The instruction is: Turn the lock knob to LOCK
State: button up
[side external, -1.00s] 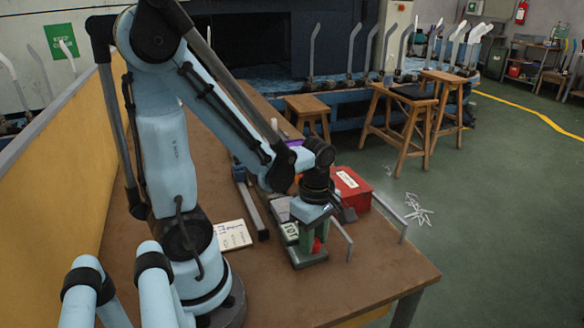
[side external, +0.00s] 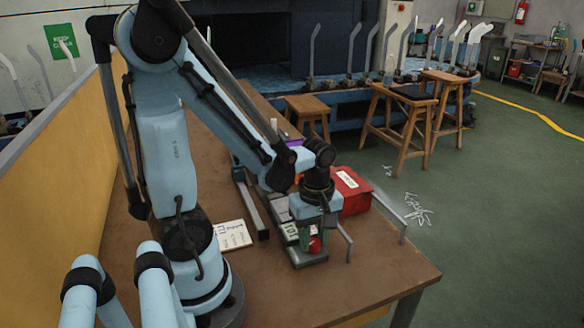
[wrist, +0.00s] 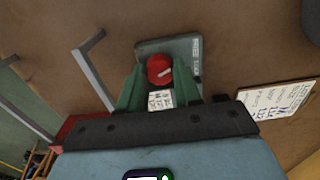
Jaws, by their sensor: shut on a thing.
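The red lock knob (side external: 315,244) sits on a grey-green base plate (side external: 308,262) near the front right of the brown table. In the wrist view the round red knob (wrist: 160,69) carries a pale slanted mark, and its plate (wrist: 180,47) has small lettering at the right that I cannot read. My gripper (side external: 316,240) points down over the plate. In the wrist view its green fingers (wrist: 159,82) stand on either side of the knob and are shut on it. A white printed label (wrist: 161,100) shows between the fingers.
A red box (side external: 351,190) stands behind my gripper. A grey bent metal bracket (side external: 347,243) stands just right of the plate. A white card with writing (side external: 232,235) lies to the left. The table's front right is clear.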

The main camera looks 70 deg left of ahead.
aim_at(313, 242)
jog(key=shift+m, duration=2.2)
jog(key=o, duration=0.8)
jog(key=shift+c, duration=0.2)
notch_tip(313, 242, up, 12)
